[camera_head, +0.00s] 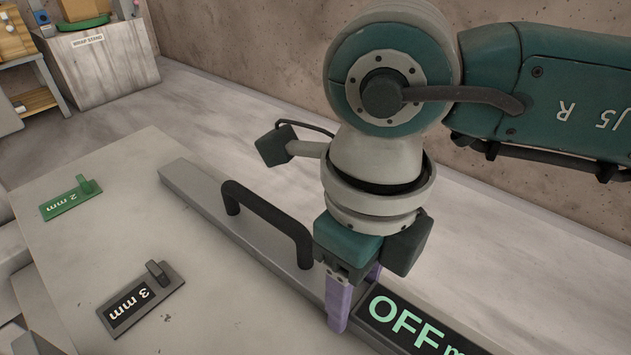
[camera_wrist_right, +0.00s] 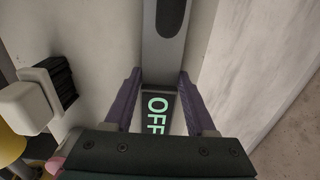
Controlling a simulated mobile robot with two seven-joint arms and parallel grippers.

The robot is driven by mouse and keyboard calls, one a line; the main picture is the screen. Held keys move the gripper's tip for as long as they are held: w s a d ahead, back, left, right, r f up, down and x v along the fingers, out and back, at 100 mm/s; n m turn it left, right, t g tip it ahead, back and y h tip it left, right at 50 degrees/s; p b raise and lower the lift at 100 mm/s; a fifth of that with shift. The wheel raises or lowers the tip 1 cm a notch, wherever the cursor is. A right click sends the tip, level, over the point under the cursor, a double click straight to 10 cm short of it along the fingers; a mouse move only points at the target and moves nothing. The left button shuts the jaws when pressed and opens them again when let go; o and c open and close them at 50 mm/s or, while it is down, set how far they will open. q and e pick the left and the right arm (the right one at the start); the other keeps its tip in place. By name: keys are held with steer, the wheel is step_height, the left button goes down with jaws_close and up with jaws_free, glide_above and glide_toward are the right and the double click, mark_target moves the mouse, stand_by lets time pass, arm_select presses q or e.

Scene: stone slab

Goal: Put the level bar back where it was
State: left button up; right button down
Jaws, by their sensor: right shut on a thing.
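The level bar (camera_head: 195,186) is a long grey bar with a black arched handle (camera_head: 268,218) and a dark display (camera_head: 420,325) reading "OFF". It lies along the right side of the pale stone slab (camera_head: 125,235); I cannot tell whether it touches the slab. My right gripper (camera_head: 355,300) points down and is shut on the bar between handle and display. In the right wrist view its purple fingers (camera_wrist_right: 157,90) flank the level bar (camera_wrist_right: 165,60). My left gripper is not in view.
A green "2 mm" piece (camera_head: 70,202) and a dark "3 mm" piece (camera_head: 140,298), each with an upright tab, lie on the slab's left part. A stand labelled "WRAP STAND" (camera_head: 105,72) is at the back left. Bare floor (camera_head: 240,115) separates slab and wall.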

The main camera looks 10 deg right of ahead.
steer(key=shift+c, duration=1.1)
jaws_free()
steer(key=shift+r, duration=0.1)
